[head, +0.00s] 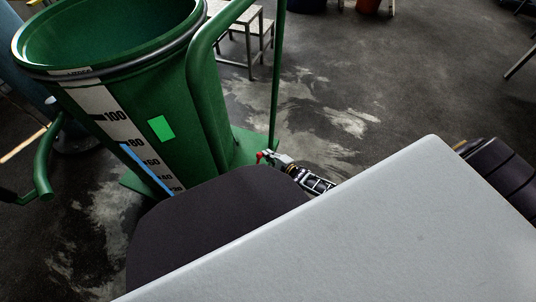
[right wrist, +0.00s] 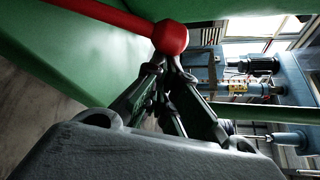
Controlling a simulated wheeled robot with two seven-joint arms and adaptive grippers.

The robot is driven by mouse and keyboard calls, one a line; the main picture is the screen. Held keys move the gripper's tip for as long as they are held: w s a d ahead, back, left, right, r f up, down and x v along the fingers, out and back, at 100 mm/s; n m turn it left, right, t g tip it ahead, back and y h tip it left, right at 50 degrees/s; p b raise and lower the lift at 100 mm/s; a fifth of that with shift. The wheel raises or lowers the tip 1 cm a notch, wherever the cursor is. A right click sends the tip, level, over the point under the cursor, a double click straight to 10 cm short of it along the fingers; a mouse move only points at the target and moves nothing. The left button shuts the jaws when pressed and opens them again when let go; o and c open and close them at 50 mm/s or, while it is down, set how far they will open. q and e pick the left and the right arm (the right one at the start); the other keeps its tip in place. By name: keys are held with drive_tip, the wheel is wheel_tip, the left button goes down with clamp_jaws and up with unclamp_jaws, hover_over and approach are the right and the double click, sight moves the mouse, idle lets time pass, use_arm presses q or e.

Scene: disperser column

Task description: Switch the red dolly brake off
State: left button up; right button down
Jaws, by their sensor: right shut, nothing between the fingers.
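The dolly brake is a red lever (right wrist: 110,14) ending in a red ball knob (right wrist: 171,38) in the right wrist view. In the head view the knob (head: 261,155) shows small, low beside the green dolly base (head: 245,147). My right gripper (head: 273,157) is shut and empty, with its tips right at the knob. In the right wrist view the closed fingertips (right wrist: 168,62) sit just below the ball, touching it or very nearly so. Most of the lever is hidden in the head view. My left gripper is in neither view.
A large green drum (head: 165,120) with a white scale label stands on the dolly. A green handle tube (head: 203,75) rises beside it. A small step stool (head: 250,40) stands behind. Blue machinery (right wrist: 240,85) shows in the right wrist view. The floor right of the dolly is open.

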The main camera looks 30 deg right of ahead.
sight(259, 155)
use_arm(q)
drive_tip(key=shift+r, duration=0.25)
use_arm(e)
drive_tip(key=shift+s+a+r, duration=0.1)
drive_tip(key=shift+r, duration=0.05)
drive_tip(key=shift+n+t, duration=0.6)
drive_tip(key=shift+n, duration=0.1)
drive_tip(key=shift+s+a+r+p, duration=0.7)
drive_tip(key=shift+s+a, duration=0.1)
drive_tip(key=shift+a, duration=0.1)
drive_tip(key=shift+s+a+r+p, duration=0.65)
drive_tip(key=shift+s+a, duration=0.1)
drive_tip(key=shift+a, duration=0.15)
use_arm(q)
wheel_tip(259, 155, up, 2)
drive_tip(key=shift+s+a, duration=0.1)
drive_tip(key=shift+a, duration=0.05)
use_arm(e)
drive_tip(key=s+a+n+t, duration=0.1)
drive_tip(key=s+a+n, duration=0.1)
drive_tip(key=s+a, duration=0.4)
drive_tip(key=shift+s+a+f, duration=0.15)
drive_tip(key=shift+s+a, duration=0.2)
drive_tip(key=shift+a, duration=0.4)
